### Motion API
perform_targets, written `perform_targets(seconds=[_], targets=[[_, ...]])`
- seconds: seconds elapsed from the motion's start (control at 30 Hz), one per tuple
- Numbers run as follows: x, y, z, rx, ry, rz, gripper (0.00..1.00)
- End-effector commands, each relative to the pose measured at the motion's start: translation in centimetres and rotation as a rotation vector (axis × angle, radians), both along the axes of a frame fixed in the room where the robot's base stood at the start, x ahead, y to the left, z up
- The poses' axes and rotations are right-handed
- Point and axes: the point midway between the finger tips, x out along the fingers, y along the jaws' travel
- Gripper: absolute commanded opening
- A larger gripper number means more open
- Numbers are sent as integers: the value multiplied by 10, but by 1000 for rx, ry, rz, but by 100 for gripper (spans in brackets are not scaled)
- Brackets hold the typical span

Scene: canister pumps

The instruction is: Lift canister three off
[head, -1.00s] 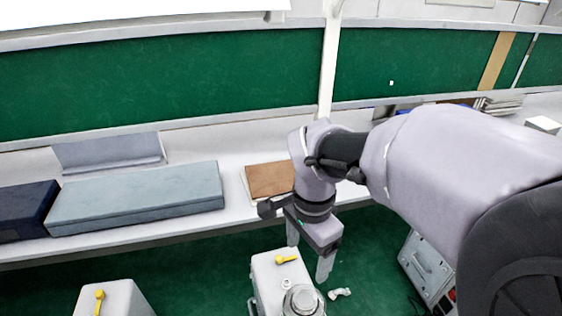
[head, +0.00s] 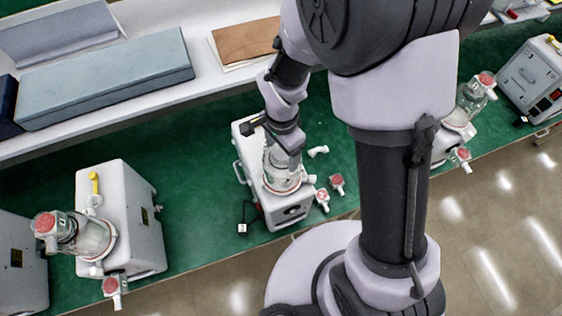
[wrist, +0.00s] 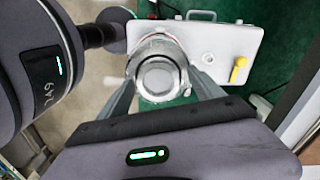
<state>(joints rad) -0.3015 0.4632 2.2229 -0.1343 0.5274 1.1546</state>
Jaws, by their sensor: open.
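A clear glass canister (head: 281,178) sits on the white middle pump (head: 284,215). No number is readable, so I cannot tell from a label whether it is canister three. My gripper (head: 284,163) is over this canister from above, its fingers down at the upper part of the jar. In the wrist view, the round canister (wrist: 158,74) lies between the two spread fingers of my gripper (wrist: 163,82). The jaws are open, with one finger on each side; whether either touches the glass I cannot tell. The canister's lower part is partly hidden.
A left pump (head: 140,235) carries a red-capped canister (head: 88,236); another canister (head: 462,112) stands at the right, partly behind my arm. Loose red-capped fittings (head: 336,182) lie beside the middle pump. A yellow piece (wrist: 239,68) is on the pump's top.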

Motion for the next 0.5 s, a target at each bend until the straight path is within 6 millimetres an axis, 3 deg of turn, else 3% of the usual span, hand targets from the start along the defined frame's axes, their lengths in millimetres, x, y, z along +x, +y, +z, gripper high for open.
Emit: perform_targets(seconds=[0.1, 0.4, 0.5], targets=[[0, 0, 0, 0, 0, 0, 72], [0, 0, 1, 0, 0, 0, 14], [0, 0, 1, 0, 0, 0, 0]])
